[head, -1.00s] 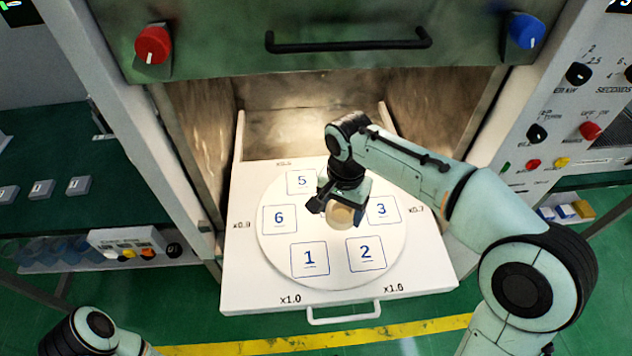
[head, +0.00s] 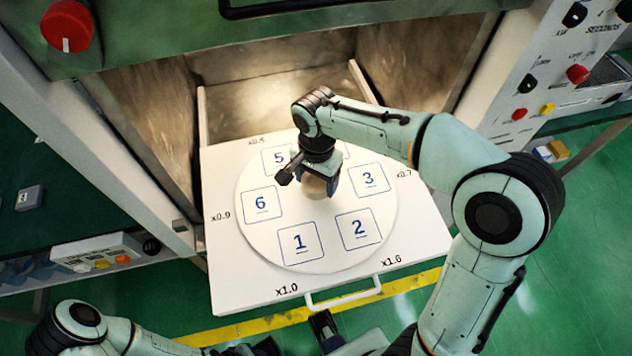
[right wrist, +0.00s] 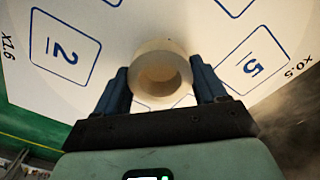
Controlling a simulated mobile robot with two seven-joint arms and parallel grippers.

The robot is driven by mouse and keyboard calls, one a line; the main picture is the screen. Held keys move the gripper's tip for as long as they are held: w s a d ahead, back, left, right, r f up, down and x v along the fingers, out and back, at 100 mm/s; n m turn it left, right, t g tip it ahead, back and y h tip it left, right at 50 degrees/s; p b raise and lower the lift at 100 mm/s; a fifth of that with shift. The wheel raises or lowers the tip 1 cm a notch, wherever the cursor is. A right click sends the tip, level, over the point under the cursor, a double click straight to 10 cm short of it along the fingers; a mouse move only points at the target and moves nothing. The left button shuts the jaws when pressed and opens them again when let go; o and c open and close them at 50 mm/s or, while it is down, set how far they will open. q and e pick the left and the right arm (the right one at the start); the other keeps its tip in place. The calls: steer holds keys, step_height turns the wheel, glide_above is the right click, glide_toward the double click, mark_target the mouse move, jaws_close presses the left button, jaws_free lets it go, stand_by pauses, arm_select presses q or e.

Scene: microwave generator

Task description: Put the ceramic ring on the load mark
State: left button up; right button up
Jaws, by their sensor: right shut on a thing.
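The ceramic ring (head: 314,187) is a pale, thick ring over the middle of the round white turntable (head: 330,252). My right gripper (head: 311,183) is shut on it from above. In the right wrist view the ring (right wrist: 161,47) sits between the two dark blue fingers, its hole facing the camera. I cannot tell whether it touches the turntable. Blue-outlined squares 1, 2, 3, 5 and 6 show around it; another is mostly hidden behind the arm. No mark labelled as a load mark can be read. My left gripper (head: 290,340) is low at the bottom edge, partly cut off.
The turntable lies on a white pulled-out tray (head: 232,295) with a front handle (head: 345,294). The lit oven cavity (head: 275,80) is open behind it, under a green door with a red knob (head: 67,25). Side benches flank the opening. Green floor lies in front.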

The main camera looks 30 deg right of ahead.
mark_target(316, 180)
steer(key=shift+f, duration=0.85)
steer(key=shift+f, duration=0.1)
steer(key=o, duration=1.1)
steer(key=shift+f, duration=0.1)
steer(key=shift+o, duration=0.2)
steer(key=shift+r+p, duration=0.6)
steer(key=shift+r, duration=3.35)
